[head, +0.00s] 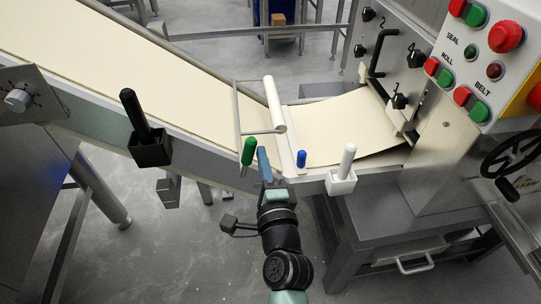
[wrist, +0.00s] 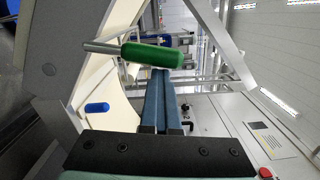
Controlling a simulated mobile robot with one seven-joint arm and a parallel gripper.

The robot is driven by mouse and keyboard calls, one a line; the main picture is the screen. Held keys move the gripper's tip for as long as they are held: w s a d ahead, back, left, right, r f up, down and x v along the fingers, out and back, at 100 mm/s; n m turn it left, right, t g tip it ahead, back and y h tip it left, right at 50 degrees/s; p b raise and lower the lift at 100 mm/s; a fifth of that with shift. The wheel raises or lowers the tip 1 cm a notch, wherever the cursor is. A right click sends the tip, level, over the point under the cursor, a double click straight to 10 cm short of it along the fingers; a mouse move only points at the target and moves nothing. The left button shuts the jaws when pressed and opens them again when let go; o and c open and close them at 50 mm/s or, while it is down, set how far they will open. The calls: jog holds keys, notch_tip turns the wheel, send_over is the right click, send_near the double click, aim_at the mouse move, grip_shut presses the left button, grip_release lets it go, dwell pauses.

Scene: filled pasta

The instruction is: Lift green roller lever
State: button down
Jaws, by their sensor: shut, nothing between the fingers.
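The green roller lever (head: 248,151) stands at the front edge of the conveyor, joined to the frame of the white roller (head: 274,103). In the wrist view the green grip (wrist: 152,55) lies across the picture just beyond my fingertips, on a metal rod at its left. My gripper (head: 264,154) is shut and empty, just to the right of the green grip in the head view. In the wrist view its blue fingers (wrist: 161,75) are together, with their tips at the lower edge of the green grip. I cannot tell whether they touch it.
A blue-gripped lever (head: 301,158) stands close to the right of my gripper. A black lever (head: 135,116) and a white lever (head: 347,160) stand in boxes along the conveyor edge. A dough sheet (head: 345,125) lies behind. A button panel (head: 490,55) is at right.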

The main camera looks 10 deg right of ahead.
jog(key=shift+a+r+n+p, duration=0.3)
jog(key=shift+a+n, duration=0.45)
jog(key=shift+n, duration=0.05)
jog(key=shift+f, duration=0.1)
